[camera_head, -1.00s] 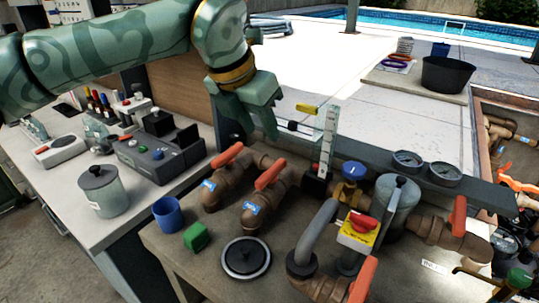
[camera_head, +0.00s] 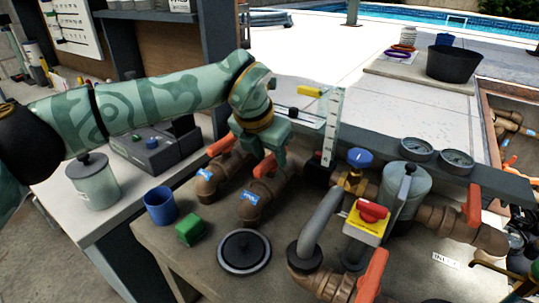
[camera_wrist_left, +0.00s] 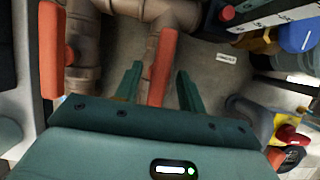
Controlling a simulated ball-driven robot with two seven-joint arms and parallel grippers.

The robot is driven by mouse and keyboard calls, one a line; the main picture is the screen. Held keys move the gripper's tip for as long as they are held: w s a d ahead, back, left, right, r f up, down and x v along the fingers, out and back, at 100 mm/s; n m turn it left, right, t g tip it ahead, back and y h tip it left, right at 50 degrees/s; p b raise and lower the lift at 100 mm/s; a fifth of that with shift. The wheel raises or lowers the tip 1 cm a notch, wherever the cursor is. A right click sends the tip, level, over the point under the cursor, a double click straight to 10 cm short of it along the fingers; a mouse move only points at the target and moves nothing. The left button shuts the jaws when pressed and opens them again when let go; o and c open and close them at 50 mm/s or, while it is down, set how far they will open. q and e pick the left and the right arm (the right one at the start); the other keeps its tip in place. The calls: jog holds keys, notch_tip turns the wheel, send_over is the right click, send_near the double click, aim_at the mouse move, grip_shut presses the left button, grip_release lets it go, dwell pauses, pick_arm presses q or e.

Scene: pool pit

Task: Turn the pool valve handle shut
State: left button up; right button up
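Two brown pipe valves with orange handles stand side by side on the pit ledge. The left orange handle (camera_head: 222,144) also shows at the left of the left wrist view (camera_wrist_left: 52,50). The second orange handle (camera_head: 264,167) is partly covered by my left gripper (camera_head: 266,152) in the head view. In the left wrist view, this second handle (camera_wrist_left: 162,62) lies between the two green fingers of my left gripper (camera_wrist_left: 160,78). The fingers are open, with a gap visible on each side of the handle. My right gripper is not in view.
A blue cup (camera_head: 161,206), green cube (camera_head: 190,230) and dark round lid (camera_head: 244,252) sit in front of the valves. A red knob on a yellow box (camera_head: 367,218), a blue valve knob (camera_head: 359,158) and more orange handles (camera_head: 372,275) stand to the right.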

pick_arm(q)
grip_shut()
